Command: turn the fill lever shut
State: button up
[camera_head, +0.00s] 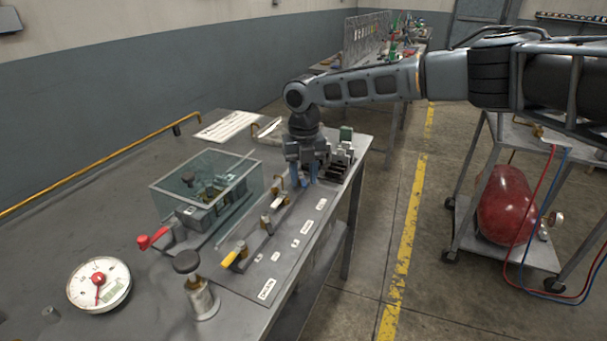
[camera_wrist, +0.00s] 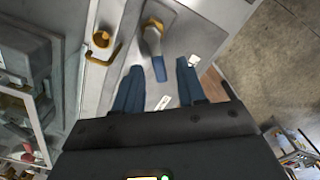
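My gripper (camera_head: 305,180) hangs over the far end of a valve panel (camera_head: 244,282) on the metal bench. In the wrist view its two blue fingers (camera_wrist: 159,72) are apart. A lever with a brass pivot and a blue-tipped handle (camera_wrist: 159,68) shows there, its tip between or just beyond the fingers; contact cannot be told. In the head view my gripper hides most of that lever. A yellow-handled lever (camera_head: 230,259) and a white-handled lever (camera_head: 278,201) sit nearer on the panel. The labels are too small to read, so which is the fill lever is unclear.
A clear-covered box (camera_head: 205,187) stands left of the panel, with a red-handled lever (camera_head: 153,239) by its front. A dial gauge (camera_head: 98,285) and a black-knobbed post (camera_head: 201,297) are nearer. A cart (camera_head: 463,203) holding a red tank (camera_head: 505,205) stands right, across open floor.

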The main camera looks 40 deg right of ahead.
grip_shut()
dwell(0.5)
jog(key=shift+w+a+m+p, duration=0.25)
jog(key=shift+m+p, duration=0.35)
jog(key=shift+m, duration=0.35)
jog(key=shift+w+a+m+p, duration=0.15)
jog(key=shift+a+m+p, duration=0.15)
jog(key=shift+m+p, duration=0.5)
jog(key=shift+w+a+m+p, duration=0.1)
jog(key=shift+w+m+p, duration=0.15)
jog(key=shift+m, duration=0.75)
jog(key=shift+w+a+m+p, duration=0.1)
jog(key=shift+w+m, duration=0.2)
jog(key=shift+m, duration=0.65)
grip_release()
